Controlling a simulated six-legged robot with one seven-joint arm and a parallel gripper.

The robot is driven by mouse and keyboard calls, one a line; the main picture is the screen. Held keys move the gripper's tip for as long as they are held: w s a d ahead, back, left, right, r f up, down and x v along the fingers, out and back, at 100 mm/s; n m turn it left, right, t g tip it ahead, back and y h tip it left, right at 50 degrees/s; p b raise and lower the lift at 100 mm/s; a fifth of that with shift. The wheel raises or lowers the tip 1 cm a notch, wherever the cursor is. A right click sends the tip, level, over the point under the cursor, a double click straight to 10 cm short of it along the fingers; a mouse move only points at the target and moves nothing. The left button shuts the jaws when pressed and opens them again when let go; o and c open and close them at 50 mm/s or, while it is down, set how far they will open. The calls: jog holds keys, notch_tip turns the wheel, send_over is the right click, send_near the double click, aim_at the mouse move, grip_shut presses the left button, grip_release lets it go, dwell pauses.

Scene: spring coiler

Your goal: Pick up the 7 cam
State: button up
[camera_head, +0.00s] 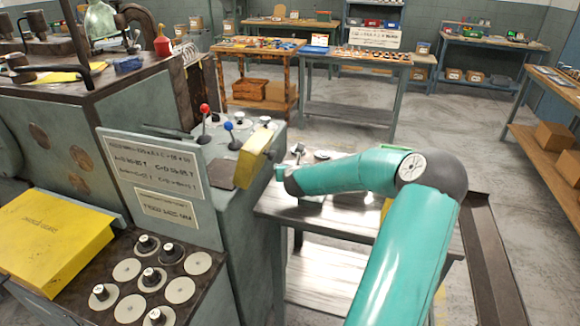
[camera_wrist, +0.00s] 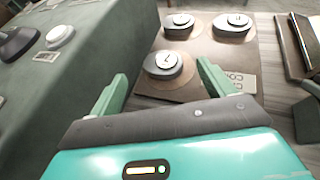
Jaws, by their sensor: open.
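In the wrist view three dark round cams with white marked tops sit on a brown board. The nearest cam (camera_wrist: 162,63) has a mark that looks like a 7, seen tilted. A second cam (camera_wrist: 180,20) is behind it and a third cam (camera_wrist: 237,21) is to the back right; their marks are hard to read. My gripper (camera_wrist: 161,72) is open and empty, its two green fingers apart on either side of the nearest cam's line of view. Contact with the cam is not visible. In the head view my teal arm reaches over the small table (camera_head: 342,230) and hides part of its top.
The grey machine (camera_head: 265,150), with red and blue levers, stands close to the small table's left. A small plate (camera_wrist: 241,82) with faint markings lies right of the nearest cam. A yellow box (camera_head: 50,235) and several round discs are at the lower left.

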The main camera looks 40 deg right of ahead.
jog(key=x, duration=0.5)
jog(key=shift+d+f, duration=0.1)
jog(key=shift+f, duration=0.15)
jog(key=shift+r, duration=0.1)
jog(key=c, duration=1.2)
